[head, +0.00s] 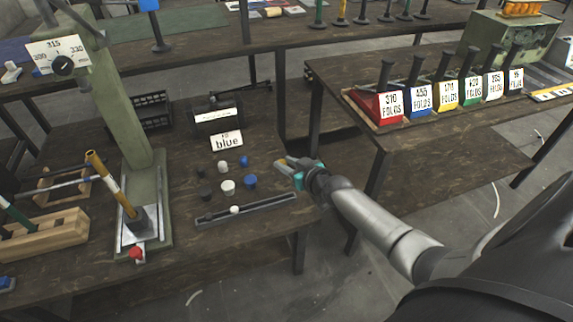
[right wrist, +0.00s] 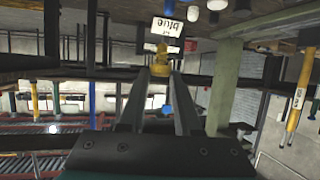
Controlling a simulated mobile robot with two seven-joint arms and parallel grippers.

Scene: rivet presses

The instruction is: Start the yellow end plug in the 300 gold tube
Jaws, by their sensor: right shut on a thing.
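My right gripper (head: 284,163) hangs above the right edge of the press table, apart from the other plugs there. In the right wrist view, its fingers (right wrist: 160,82) are shut on the yellow end plug (right wrist: 159,68), which sits between the fingertips. In the head view the plug is small and partly covered by the fingers. A gold tube (head: 110,182) stands tilted at the green press on the left, well away from my gripper. A gold tube also shows at the right of the wrist view (right wrist: 294,116). I cannot read a 300 mark on it. My left gripper is out of view.
Several black, white and blue plugs (head: 228,186) stand on the table near a "blue" card (head: 227,141). A dark rail (head: 265,204) lies before them. A wooden rack (head: 42,236) is at left. Labelled colored blocks (head: 388,106) stand on the right table.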

